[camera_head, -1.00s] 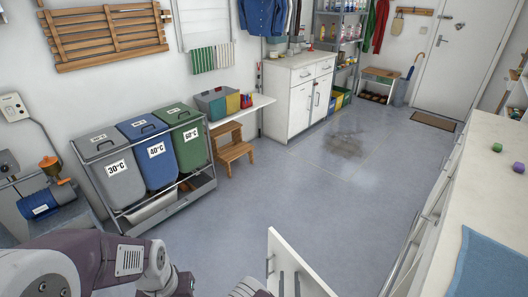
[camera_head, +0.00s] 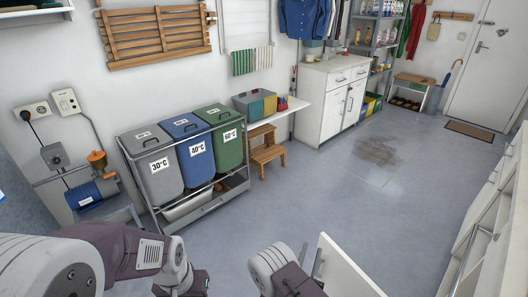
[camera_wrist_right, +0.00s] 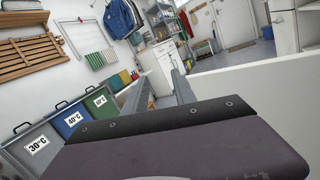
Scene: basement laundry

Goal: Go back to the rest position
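My right gripper (camera_head: 310,260) is at the bottom centre of the head view, in front of a white panel (camera_head: 345,272). In the right wrist view its two grey fingers (camera_wrist_right: 158,82) stand apart with nothing between them. My left arm (camera_head: 130,250) comes in from the lower left of the head view. Its wrist runs down to the bottom edge, and its gripper fingers are not seen.
Grey, blue and green sorting bins (camera_head: 192,160) stand in a rack at the left. A wooden step stool (camera_head: 266,152) and white cabinet (camera_head: 330,105) stand behind. The floor (camera_head: 330,205) in the middle is clear. A white counter front (camera_head: 490,215) is at the right.

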